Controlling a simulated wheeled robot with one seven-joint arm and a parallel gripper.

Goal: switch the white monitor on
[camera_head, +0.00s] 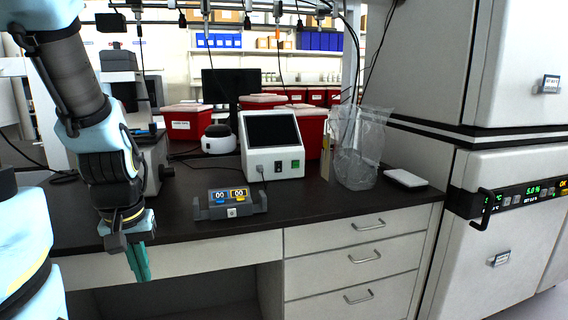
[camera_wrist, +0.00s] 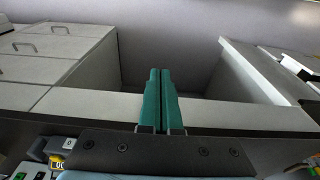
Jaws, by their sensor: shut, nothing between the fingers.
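The white monitor (camera_head: 271,144) stands on the black bench, its slanted screen dark. Its lower front has a green button (camera_head: 295,164) at the right and a dark socket or knob with a cable at the left. My gripper (camera_head: 139,262) hangs at the left, in front of the bench edge, with its green fingers pointing down. It is well apart from the monitor, to the left of it and lower. In the wrist view the two green fingers (camera_wrist: 160,100) lie together with nothing between them. The monitor is not clearly visible in the wrist view.
A grey device with two small displays (camera_head: 231,202) sits in front of the monitor. Red bins (camera_head: 188,122) stand behind, a clear bag (camera_head: 357,150) and white pad (camera_head: 405,178) at right. Cables hang from above. Drawers (camera_head: 355,258) lie below; a large white cabinet (camera_head: 515,190) stands right.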

